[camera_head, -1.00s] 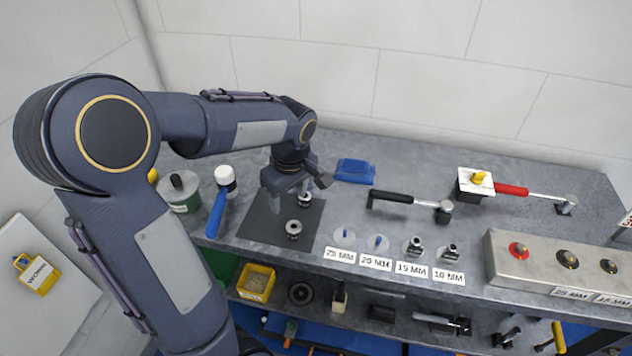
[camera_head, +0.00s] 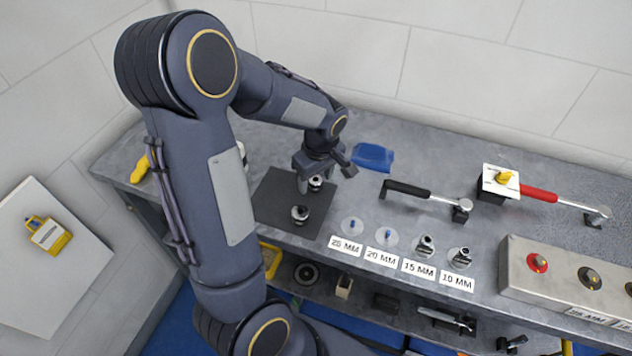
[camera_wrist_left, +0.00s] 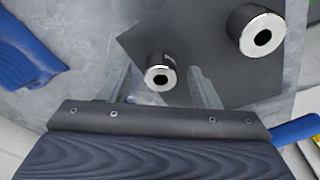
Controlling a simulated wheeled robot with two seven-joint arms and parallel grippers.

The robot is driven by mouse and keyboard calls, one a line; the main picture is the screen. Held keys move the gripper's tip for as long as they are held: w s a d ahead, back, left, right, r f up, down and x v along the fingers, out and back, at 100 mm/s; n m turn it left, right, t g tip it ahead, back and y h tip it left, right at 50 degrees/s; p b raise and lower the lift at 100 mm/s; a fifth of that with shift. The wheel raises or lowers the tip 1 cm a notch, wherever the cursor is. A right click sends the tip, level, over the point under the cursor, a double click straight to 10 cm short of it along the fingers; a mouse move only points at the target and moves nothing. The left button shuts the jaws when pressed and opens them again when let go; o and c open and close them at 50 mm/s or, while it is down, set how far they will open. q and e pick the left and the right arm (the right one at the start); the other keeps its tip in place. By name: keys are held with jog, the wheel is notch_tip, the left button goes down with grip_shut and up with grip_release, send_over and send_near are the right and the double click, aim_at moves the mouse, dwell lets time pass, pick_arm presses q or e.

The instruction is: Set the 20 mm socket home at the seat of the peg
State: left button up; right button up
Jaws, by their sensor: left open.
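Two metal sockets stand on a dark mat (camera_head: 270,205). The smaller one (camera_head: 316,184), apparently the 20 mm socket, is at the back; the larger one (camera_head: 299,215) is in front. My left gripper (camera_head: 310,181) is open at the smaller socket. In the left wrist view that socket (camera_wrist_left: 160,75) shows between the open fingers (camera_wrist_left: 162,88), with no clear contact; the larger socket (camera_wrist_left: 257,32) is outside them, upper right. The 20 mm peg (camera_head: 387,236) is bare, a blue pin on a pale round base behind its label (camera_head: 381,260). My right gripper is out of view.
The 25 mm peg (camera_head: 352,226) is also bare. Sockets stand at the 15 mm (camera_head: 425,246) and 10 mm (camera_head: 460,258) places. A blue cloth-like item (camera_head: 373,157), a black-handled wrench (camera_head: 425,197) and a control box (camera_head: 570,282) lie around.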

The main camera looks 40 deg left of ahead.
pick_arm(q)
jog(key=shift+f, duration=0.4)
jog(key=shift+c, duration=0.2)
jog(key=c, duration=1.1)
jog(key=shift+o, duration=0.2)
jog(key=shift+r, duration=0.15)
